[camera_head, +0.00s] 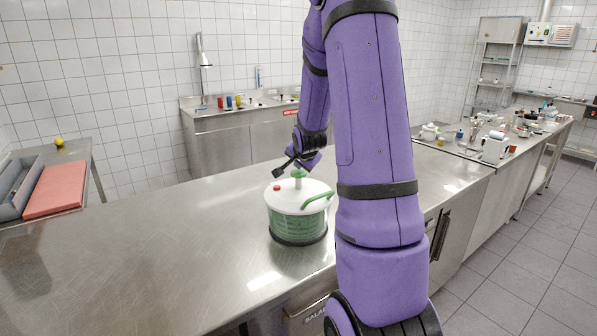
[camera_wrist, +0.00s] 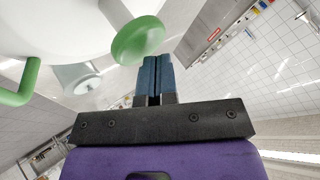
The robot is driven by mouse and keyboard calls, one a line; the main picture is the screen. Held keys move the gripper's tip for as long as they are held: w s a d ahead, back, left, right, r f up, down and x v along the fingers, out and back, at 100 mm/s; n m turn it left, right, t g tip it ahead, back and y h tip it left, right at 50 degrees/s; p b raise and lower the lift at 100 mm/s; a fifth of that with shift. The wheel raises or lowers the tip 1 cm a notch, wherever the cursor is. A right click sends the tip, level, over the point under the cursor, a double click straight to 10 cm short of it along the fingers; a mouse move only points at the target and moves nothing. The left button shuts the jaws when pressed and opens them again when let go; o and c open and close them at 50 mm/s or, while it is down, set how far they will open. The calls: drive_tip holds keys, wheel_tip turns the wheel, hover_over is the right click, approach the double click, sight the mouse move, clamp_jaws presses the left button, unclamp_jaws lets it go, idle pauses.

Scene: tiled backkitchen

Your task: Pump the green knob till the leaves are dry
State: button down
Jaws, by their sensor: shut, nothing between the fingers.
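A salad spinner (camera_head: 297,222) with a white lid and a see-through, green-tinted bowl stands upright on the steel counter. The green knob (camera_head: 298,173) sits raised at the middle of its lid. In the wrist view the green knob (camera_wrist: 137,40) is a round disc just left of my fingertips. My gripper (camera_head: 278,173) is shut and empty, beside the knob at lid-top height. Its blue fingers (camera_wrist: 155,62) lie together in the wrist view. I cannot tell whether they touch the knob. The leaves are not clearly visible inside the bowl.
The lid carries a red button (camera_head: 277,187) and a green side handle (camera_head: 318,200). The steel counter (camera_head: 150,240) is clear to the left. A red board (camera_head: 57,188) and grey bin lie farther left. Bottles and pots crowd the right-hand counter (camera_head: 455,152).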

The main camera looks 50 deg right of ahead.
sight(300, 171)
drive_tip(key=shift+f, duration=1.5)
idle(1.2)
drive_tip(key=shift+r, duration=2.2)
drive_tip(key=shift+r, duration=0.1)
drive_tip(key=shift+r, duration=2.4)
drive_tip(key=shift+r, duration=1.9)
